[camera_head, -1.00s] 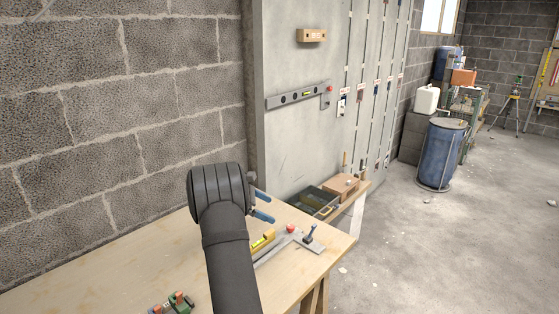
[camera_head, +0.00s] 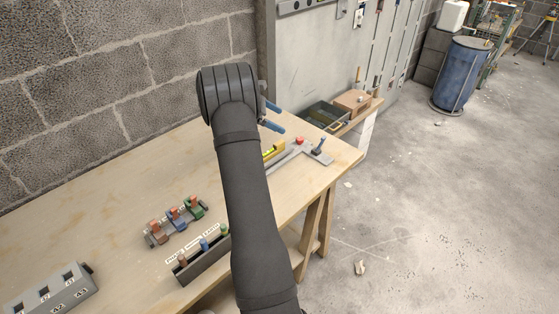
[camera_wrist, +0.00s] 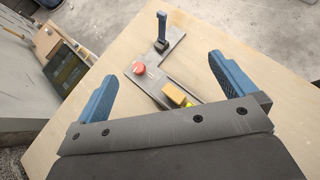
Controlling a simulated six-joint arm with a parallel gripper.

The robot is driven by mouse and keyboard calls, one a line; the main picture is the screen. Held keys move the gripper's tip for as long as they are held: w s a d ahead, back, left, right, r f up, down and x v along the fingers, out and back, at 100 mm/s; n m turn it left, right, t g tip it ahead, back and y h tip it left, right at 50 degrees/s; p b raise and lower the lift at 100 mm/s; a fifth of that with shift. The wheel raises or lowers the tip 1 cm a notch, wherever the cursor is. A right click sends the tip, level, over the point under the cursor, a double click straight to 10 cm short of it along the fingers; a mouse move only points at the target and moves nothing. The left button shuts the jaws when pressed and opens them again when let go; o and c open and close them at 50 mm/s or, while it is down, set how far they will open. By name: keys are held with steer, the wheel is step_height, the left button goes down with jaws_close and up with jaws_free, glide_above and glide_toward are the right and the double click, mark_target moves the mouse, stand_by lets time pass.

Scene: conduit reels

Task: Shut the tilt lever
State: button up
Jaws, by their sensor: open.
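The tilt lever (camera_head: 320,144) has a blue handle on a dark base. It stands up from a grey metal plate (camera_head: 322,158) near the right end of the workbench. In the wrist view the lever (camera_wrist: 162,30) is beyond my fingertips, between their lines, and nothing touches it. My gripper (camera_head: 275,115) has two blue fingers. It is open and empty above the bench, to the left of the lever in the head view. The wrist view shows the fingers (camera_wrist: 163,67) spread wide. My arm hides part of the plate in the head view.
A red button (camera_wrist: 138,68) and a yellow block (camera_wrist: 178,95) sit nearer my gripper than the lever. A bracket with coloured clips (camera_head: 177,222), a labelled box (camera_head: 205,262) and a grey socket block (camera_head: 55,292) stand on the bench. A dark tray (camera_head: 325,116) lies behind.

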steer(key=shift+s+d+f, duration=0.1)
steer(key=shift+d, duration=0.2)
steer(key=c, duration=0.6)
steer(key=d+f+y, duration=0.1)
steer(key=d, duration=0.1)
steer(key=s+d+f+m+g+y, duration=0.1)
steer(key=d, duration=0.1)
steer(key=d+m+y, duration=0.1)
steer(key=d+y, duration=0.1)
steer(key=shift+s+d+f+g, duration=0.1)
steer(key=shift+s+f+g, duration=0.3)
steer(key=c, duration=0.8)
steer(key=m+t+y, duration=0.4)
steer(key=m+y, duration=0.4)
steer(key=y, duration=0.2)
glide_toward(325, 138)
steer(key=shift+c, duration=0.2)
steer(key=shift+x, duration=4.25)
